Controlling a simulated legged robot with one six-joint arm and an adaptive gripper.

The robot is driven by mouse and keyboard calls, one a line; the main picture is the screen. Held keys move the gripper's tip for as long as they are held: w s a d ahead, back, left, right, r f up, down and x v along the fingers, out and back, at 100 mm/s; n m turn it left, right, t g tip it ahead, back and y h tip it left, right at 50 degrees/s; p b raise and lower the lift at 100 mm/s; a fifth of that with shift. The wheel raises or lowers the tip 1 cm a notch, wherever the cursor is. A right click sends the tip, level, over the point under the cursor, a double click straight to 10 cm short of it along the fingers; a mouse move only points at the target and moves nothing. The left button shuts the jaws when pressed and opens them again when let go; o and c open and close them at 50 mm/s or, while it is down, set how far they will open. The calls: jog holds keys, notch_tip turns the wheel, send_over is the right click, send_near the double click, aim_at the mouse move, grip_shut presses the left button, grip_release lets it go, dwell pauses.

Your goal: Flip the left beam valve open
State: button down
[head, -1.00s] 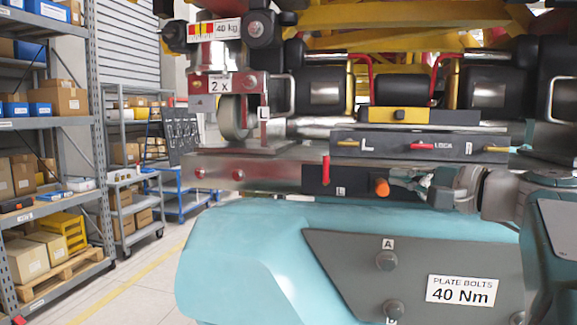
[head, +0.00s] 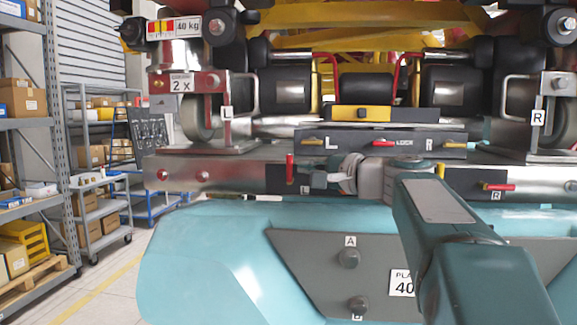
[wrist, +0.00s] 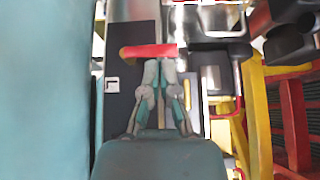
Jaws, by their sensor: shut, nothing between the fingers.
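The left beam valve's red handle (head: 290,168) stands upright at the left end of a dark block (head: 312,178) on the metal beam, near a small L label. In the wrist view the red handle (wrist: 148,51) lies across the picture, just beyond my fingertips. My gripper (head: 340,173) is just right of the handle in the head view. In the wrist view my gripper (wrist: 160,64) has its two fingertips together and empty, close to the handle; I cannot tell if they touch it. My gripper hides part of the block.
The right beam valve's red handle (head: 497,187) lies flat beside an R label. A dark lock panel (head: 380,143) with small red and yellow handles sits above my gripper. The teal housing (head: 215,255) is below. Shelves (head: 30,150) and open floor are at left.

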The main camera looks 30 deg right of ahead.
jog(key=shift+x, duration=0.9)
